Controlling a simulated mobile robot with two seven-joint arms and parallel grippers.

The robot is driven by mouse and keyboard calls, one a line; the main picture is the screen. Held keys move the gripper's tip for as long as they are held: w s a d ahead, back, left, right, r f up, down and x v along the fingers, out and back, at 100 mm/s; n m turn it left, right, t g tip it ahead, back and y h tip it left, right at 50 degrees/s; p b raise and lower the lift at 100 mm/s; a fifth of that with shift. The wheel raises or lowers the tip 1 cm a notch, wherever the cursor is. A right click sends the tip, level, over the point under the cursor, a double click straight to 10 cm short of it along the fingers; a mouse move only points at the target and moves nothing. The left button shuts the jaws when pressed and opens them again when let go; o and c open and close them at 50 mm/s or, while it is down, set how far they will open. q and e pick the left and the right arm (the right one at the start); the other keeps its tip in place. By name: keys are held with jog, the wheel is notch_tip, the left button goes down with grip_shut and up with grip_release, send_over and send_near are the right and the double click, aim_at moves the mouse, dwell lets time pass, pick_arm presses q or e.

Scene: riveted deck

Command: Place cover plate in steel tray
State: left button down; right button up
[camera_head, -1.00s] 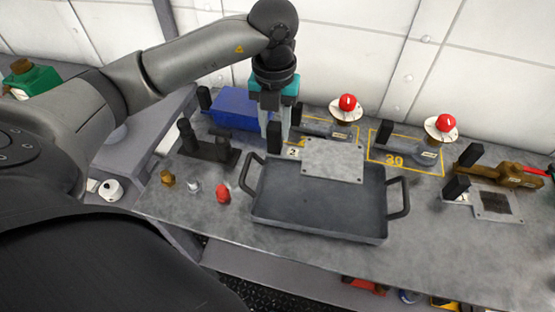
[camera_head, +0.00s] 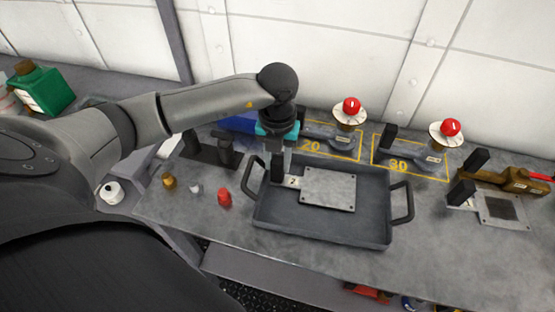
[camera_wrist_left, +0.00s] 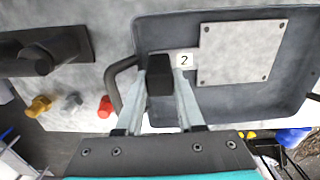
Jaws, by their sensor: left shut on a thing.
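The cover plate (camera_head: 329,190) is a flat grey square with small corner holes, a tab marked 2 and a black upright handle. The steel tray (camera_head: 318,229) is dark grey with two side handles and stands on the bench. My left gripper (camera_head: 278,172) is shut on the plate's black handle at the tray's left back. The plate lies level within the tray's outline; I cannot tell whether it touches the floor. In the left wrist view the plate (camera_wrist_left: 240,52) is over the tray floor (camera_wrist_left: 215,105), with the handle between the fingers. My right gripper is not in view.
A second plate (camera_head: 502,208) with a black handle lies right of the tray. Two red-topped valves (camera_head: 351,112) stand behind. A red knob (camera_head: 224,197), a brass fitting (camera_head: 169,181) and a black block (camera_head: 208,152) are to the left. The front right of the bench is clear.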

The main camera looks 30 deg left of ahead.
pick_arm(q)
jog(key=shift+f, duration=0.15)
jog(key=c, duration=0.5)
grip_release()
notch_tip(320, 180, up, 12)
jog(key=shift+r+p, duration=0.2)
jog(key=shift+p, duration=0.3)
